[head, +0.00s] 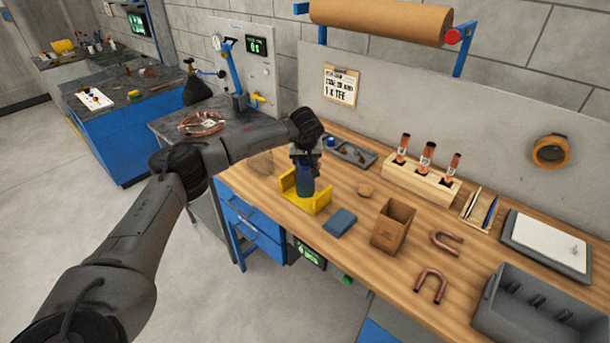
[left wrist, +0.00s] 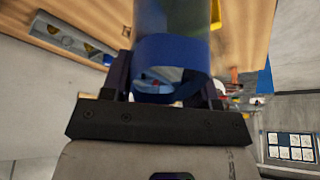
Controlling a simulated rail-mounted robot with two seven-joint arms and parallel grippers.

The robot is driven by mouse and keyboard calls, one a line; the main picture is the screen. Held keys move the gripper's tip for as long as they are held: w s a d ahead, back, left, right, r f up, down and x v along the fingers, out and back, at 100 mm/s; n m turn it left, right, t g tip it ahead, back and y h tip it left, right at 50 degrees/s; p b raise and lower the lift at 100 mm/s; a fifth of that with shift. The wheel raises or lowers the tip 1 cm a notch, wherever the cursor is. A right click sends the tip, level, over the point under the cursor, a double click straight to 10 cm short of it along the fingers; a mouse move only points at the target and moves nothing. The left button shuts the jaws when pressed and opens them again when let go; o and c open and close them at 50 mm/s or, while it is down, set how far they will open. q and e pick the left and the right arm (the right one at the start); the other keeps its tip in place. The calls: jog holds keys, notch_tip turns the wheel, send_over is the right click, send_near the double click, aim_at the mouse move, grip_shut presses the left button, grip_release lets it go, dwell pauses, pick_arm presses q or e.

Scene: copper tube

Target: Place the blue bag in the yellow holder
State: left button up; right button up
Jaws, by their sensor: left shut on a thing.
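The blue bag (head: 304,181) is upright between the side walls of the yellow holder (head: 319,206) on the wooden bench. My left gripper (head: 305,160) is above the holder and shut on the top of the bag. In the left wrist view the bag (left wrist: 172,50) fills the space between the fingers, with a blue band and loop nearest the camera. A small yellow piece shows beside it there. I cannot tell whether the bag touches the holder's floor. My right gripper is out of view.
A blue folded cloth or pad (head: 340,222) lies right of the holder, near the front edge. A cardboard box (head: 392,228), copper U-bends (head: 430,284) and a grey bin (head: 535,310) are further right. A grey tray (head: 352,152) and wooden tube rack (head: 420,181) stand behind.

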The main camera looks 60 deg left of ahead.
pick_arm(q)
jog(key=shift+f+b, duration=0.3)
jog(key=shift+f, duration=2.35)
jog(key=o, duration=1.1)
jog(key=shift+f, duration=0.1)
jog(key=shift+o, duration=0.2)
